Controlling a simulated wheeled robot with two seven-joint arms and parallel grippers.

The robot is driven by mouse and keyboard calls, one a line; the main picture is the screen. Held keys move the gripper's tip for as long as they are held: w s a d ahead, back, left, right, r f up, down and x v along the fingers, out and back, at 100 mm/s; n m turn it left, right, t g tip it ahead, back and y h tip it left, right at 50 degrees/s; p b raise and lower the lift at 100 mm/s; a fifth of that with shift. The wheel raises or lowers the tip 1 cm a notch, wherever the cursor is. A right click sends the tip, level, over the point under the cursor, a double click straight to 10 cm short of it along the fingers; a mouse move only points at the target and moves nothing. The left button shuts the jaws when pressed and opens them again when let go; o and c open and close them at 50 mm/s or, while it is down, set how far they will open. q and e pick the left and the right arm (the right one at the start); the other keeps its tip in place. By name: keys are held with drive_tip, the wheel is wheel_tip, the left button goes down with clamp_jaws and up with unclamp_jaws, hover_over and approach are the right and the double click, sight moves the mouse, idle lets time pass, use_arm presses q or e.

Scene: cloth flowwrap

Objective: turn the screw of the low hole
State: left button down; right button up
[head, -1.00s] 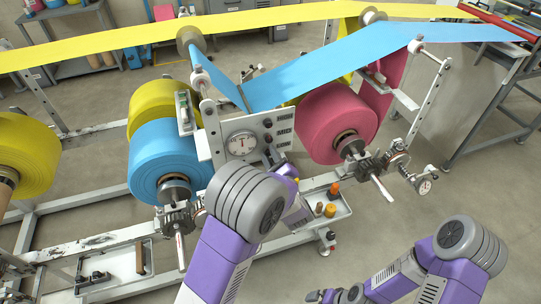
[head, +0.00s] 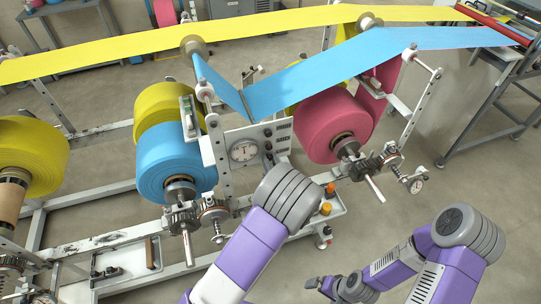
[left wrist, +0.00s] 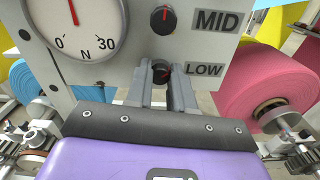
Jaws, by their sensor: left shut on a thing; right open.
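The grey control panel (head: 228,158) carries a round dial (left wrist: 73,22) marked 0, N and 30, with a red needle pointing nearly straight up. In the left wrist view, the dark round screw of the low hole (left wrist: 161,72) sits beside the LOW label (left wrist: 205,70), with a red mark on its face. My left gripper (left wrist: 162,78) is shut on this low screw, one finger on each side. In the head view my left wrist hides these fingers. My right gripper (head: 322,284) is open and empty, low in the head view, away from the panel.
The MID screw (left wrist: 164,19) is just above the low one. A blue roll (head: 165,165) stands left of the panel and a pink roll (head: 330,125) right of it. Floor is free at the right.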

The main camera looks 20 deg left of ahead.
use_arm(q)
drive_tip(key=m+p, duration=0.4)
drive_tip(key=shift+r+m, duration=0.15)
drive_tip(key=shift+m, duration=0.25)
drive_tip(key=m+p, duration=0.4)
drive_tip(key=shift+m, duration=0.3)
drive_tip(key=m+p, duration=0.2)
drive_tip(key=m, duration=0.2)
drive_tip(key=shift+p, duration=0.3)
drive_tip(key=shift+f+m+p, duration=0.15)
drive_tip(key=shift+m+p, duration=0.25)
drive_tip(key=shift+m, duration=0.75)
drive_tip(key=shift+f+m+p, duration=0.1)
drive_tip(key=shift+m+p, duration=0.3)
drive_tip(key=shift+m, duration=0.75)
drive_tip(key=c, duration=1)
unclamp_jaws()
drive_tip(key=shift+s+d, duration=0.1)
